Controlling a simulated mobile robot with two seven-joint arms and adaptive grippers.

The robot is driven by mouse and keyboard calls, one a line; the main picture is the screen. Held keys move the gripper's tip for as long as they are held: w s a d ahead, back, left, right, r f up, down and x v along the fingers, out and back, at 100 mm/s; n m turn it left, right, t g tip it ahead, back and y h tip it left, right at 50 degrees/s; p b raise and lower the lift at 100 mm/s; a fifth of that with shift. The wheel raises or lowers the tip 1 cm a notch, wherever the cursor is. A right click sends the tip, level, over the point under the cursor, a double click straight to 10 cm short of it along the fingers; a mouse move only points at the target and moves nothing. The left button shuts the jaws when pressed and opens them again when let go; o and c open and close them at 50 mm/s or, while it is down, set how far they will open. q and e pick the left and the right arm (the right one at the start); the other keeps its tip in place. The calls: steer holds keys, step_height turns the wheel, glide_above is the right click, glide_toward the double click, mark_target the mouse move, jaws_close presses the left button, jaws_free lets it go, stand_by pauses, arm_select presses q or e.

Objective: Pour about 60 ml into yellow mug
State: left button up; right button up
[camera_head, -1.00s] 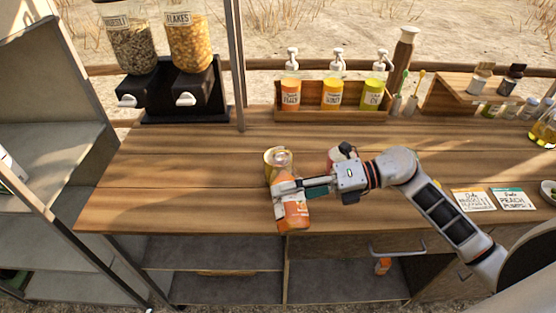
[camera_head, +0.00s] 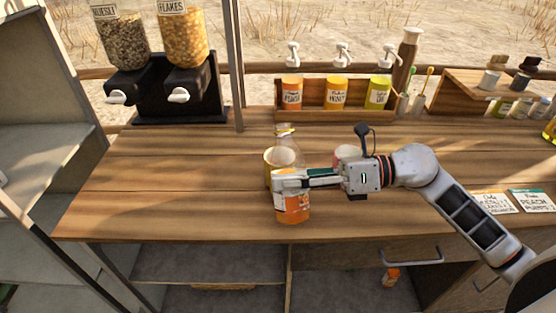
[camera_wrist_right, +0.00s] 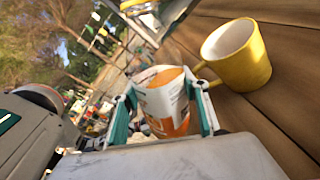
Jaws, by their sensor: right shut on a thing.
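My right gripper (camera_head: 291,180) is shut on a clear bottle (camera_head: 293,207) with an orange-and-white label and orange contents. The bottle stands nearly upright at the counter's front edge, its neck pointing up; I cannot tell whether its base touches the wood. The yellow mug (camera_head: 269,168) is just behind the bottle, partly hidden by it. In the right wrist view the yellow mug (camera_wrist_right: 246,68) stands upright beside the held bottle (camera_wrist_right: 164,101), apart from it. The mug's pale inside shows partly, and its fill cannot be told. My left gripper is not in view.
A pale pinkish mug (camera_head: 347,154) stands behind my right gripper, partly hidden. A wooden rack (camera_head: 334,115) of pump bottles and cereal dispensers (camera_head: 178,82) stand at the back. Two cards (camera_head: 532,201) lie at right. The wooden counter (camera_head: 150,190) is clear at left.

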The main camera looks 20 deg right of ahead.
steer(key=n+b, duration=0.2)
steer(key=shift+s+f+t+b, duration=0.2)
steer(key=shift+f+t+b, duration=0.1)
steer(key=shift+n+b, duration=0.3)
steer(key=shift+b, duration=0.1)
steer(key=shift+n+y+b, duration=0.3)
steer(key=shift+n+b, duration=0.4)
steer(key=shift+b, duration=0.2)
steer(key=shift+w+n+t+y+b, duration=0.15)
steer(key=shift+n+t+y+b, duration=0.2)
steer(key=shift+n+b, duration=0.55)
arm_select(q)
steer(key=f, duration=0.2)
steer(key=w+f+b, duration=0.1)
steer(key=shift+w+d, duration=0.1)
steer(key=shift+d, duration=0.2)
arm_select(e)
steer(key=shift+r+n, duration=0.15)
steer(key=shift+n, duration=0.15)
steer(key=shift+r, duration=0.1)
